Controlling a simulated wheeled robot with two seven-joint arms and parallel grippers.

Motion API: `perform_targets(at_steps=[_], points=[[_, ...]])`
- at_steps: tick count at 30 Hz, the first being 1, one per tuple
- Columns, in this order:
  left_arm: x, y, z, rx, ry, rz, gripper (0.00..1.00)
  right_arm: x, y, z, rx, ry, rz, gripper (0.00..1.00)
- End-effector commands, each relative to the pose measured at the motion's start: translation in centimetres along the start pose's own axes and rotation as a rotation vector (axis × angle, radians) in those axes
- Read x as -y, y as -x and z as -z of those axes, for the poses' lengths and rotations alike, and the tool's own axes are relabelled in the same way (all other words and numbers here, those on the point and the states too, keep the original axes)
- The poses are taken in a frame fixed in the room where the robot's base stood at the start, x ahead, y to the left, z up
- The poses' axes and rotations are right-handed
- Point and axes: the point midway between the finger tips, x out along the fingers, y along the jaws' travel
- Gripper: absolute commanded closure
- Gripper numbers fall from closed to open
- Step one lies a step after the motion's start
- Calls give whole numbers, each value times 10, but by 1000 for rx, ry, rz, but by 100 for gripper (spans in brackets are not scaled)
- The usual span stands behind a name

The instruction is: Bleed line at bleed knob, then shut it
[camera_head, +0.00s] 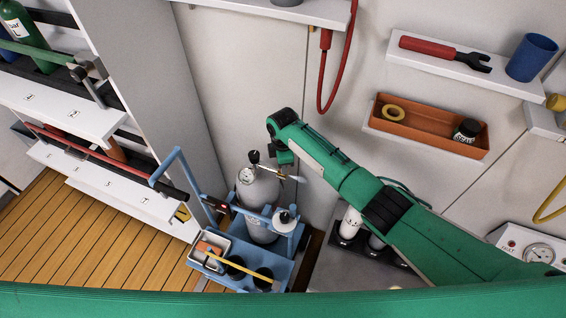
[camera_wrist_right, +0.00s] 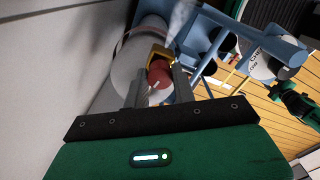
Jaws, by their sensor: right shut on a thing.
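A grey cylinder (camera_head: 264,187) stands in a blue cart (camera_head: 270,270), with a gauge, a black top knob (camera_head: 254,156) and a brass fitting (camera_head: 280,171) at its top. My right gripper (camera_head: 288,160) reaches down beside this fitting; its fingertips are hard to make out there. In the right wrist view, the two fingers (camera_wrist_right: 160,82) are shut around a red round knob (camera_wrist_right: 159,72) in front of a yellow part (camera_wrist_right: 158,52). A pale whitish streak (camera_wrist_right: 181,20) rises beside it, and one shows right of the fitting in the head view. My left gripper is not seen.
A white bottle (camera_head: 285,217) and a small tray (camera_head: 209,250) sit in the cart. Shelves (camera_head: 100,125) stand left. On the right wall are an orange bin (camera_head: 420,118), a wrench (camera_head: 440,52) and a blue cup (camera_head: 532,57). Wooden floor at left is clear.

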Motion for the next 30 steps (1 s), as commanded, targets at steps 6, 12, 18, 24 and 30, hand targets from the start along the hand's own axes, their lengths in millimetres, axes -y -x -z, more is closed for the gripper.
perform_targets(at_steps=[6,12,18,24,30], points=[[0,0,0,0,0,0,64,-1,1,0,-2,124,-3,97],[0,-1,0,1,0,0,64,-1,2,1,-1,188,-3,97],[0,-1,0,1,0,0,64,-1,2,1,-1,213,-4,97],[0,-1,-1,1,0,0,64,-1,2,1,-1,215,-4,97],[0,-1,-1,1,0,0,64,-1,2,1,-2,214,-4,66]])
